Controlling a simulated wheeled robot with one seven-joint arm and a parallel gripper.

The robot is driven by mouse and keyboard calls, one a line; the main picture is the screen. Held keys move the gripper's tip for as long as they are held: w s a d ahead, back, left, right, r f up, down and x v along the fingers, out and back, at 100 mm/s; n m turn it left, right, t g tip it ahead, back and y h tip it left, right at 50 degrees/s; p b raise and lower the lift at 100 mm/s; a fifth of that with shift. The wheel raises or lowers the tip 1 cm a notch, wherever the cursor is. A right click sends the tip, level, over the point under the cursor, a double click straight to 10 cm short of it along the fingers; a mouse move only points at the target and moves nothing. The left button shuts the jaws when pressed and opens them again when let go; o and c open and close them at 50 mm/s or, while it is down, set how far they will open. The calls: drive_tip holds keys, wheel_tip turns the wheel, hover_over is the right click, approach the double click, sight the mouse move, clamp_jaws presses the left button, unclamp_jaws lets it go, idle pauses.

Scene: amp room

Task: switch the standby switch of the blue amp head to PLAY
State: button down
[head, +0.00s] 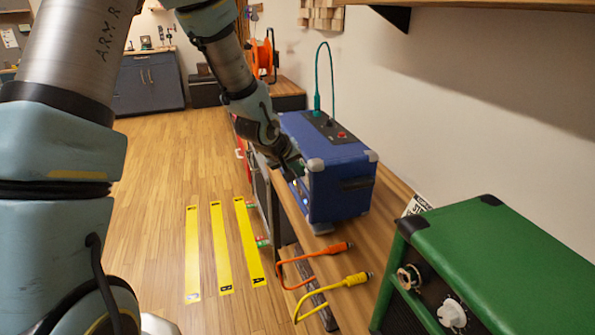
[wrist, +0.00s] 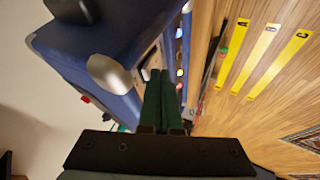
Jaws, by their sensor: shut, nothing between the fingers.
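The blue amp head (head: 340,195) stands on the wooden bench with pale metal corners and a dark side handle. Its front panel faces left, mostly turned away from the head view. My gripper (head: 299,168) is at the upper front edge of the amp, near a corner. In the wrist view the amp (wrist: 118,45) fills the upper left, and my shut, empty gripper (wrist: 161,75) points along its front beside a metal corner. Small lit or coloured controls (wrist: 179,50) show on the front just past the fingertips. I cannot make out the standby switch or its position, nor tell whether the fingers touch the amp.
A pedal box (head: 325,125) with a teal cable lies on top of the amp. A green amp (head: 500,260) stands nearer on the right. Orange (head: 325,249) and yellow (head: 345,282) cable plugs lie at the bench's front. The floor with yellow strips (head: 220,248) is open.

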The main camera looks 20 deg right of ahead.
drive_tip(key=shift+d+r, duration=0.15)
drive_tip(key=shift+d, duration=0.2)
drive_tip(key=shift+r, duration=0.1)
drive_tip(key=shift+r+p, duration=0.7)
